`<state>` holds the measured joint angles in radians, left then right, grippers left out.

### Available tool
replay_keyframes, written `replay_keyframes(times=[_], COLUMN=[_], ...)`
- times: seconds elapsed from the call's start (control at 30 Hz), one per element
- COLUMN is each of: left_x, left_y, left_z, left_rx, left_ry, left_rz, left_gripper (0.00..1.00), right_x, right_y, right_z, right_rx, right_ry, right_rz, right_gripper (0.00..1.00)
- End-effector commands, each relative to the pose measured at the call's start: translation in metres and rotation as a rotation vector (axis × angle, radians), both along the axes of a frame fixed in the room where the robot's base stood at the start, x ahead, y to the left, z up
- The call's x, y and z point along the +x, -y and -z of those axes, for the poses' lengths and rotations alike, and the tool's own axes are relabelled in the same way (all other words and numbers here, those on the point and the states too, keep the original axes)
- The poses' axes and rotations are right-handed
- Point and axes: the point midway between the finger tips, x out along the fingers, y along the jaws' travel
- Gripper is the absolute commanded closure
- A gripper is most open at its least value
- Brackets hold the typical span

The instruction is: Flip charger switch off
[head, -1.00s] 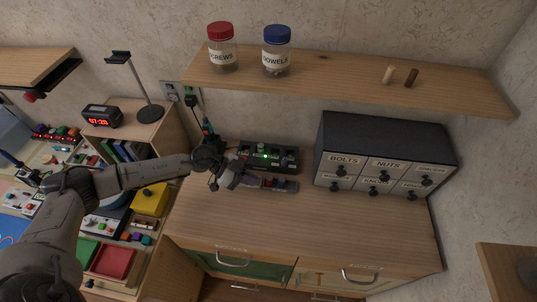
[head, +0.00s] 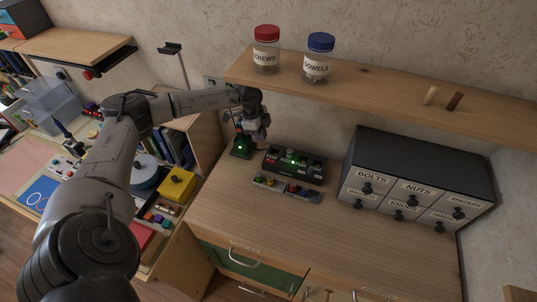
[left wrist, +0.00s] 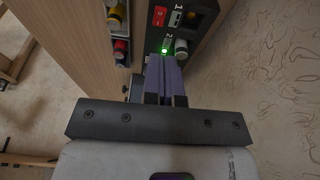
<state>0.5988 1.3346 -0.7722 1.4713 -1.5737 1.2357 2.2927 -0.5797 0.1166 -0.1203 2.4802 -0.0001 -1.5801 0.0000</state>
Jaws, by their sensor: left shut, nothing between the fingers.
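The black charger (head: 295,166) lies on the workbench below the shelf, with a green light glowing on top. In the left wrist view, the charger (left wrist: 201,16) shows a red switch (left wrist: 159,16) at its end, slots marked 1 and 2, and a lit green light beside a battery. I cannot tell the switch's position clearly. My right gripper is out of view.
A tray of batteries (head: 287,187) lies in front of the charger. A small dark device with a green light (head: 241,148) stands to its left. The drawer cabinet (head: 416,185) is at right, and the shelf (head: 390,97) overhangs behind. The bench front is clear.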

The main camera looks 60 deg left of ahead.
Motion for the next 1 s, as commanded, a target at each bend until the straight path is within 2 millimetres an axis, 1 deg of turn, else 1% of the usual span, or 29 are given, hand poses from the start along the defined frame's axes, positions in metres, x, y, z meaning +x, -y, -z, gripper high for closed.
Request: replay_keyframes(times=[0.17,0.27,0.5,0.7,0.83,1.0], left_x=[0.001,0.003,0.009,0.013,0.014,0.015], left_y=[0.002,0.005,0.012,0.016,0.018,0.019], left_z=[0.009,0.022,0.059,0.083,0.092,0.097], left_rx=[-0.003,-0.003,-0.004,-0.004,-0.004,-0.002], left_ry=[0.0,-0.001,0.001,0.002,0.002,0.002], left_rz=[0.0,0.001,0.0,0.0,0.001,0.001], left_gripper=[1.0,1.0,1.0,1.0,1.0,1.0], right_x=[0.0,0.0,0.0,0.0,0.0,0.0], right_y=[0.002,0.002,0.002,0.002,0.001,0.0], right_z=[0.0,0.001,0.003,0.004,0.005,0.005], right_rx=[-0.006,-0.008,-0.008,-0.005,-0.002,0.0], right_ry=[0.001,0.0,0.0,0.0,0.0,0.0], right_rz=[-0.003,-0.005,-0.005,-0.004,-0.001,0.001], right_gripper=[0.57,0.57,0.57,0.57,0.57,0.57])
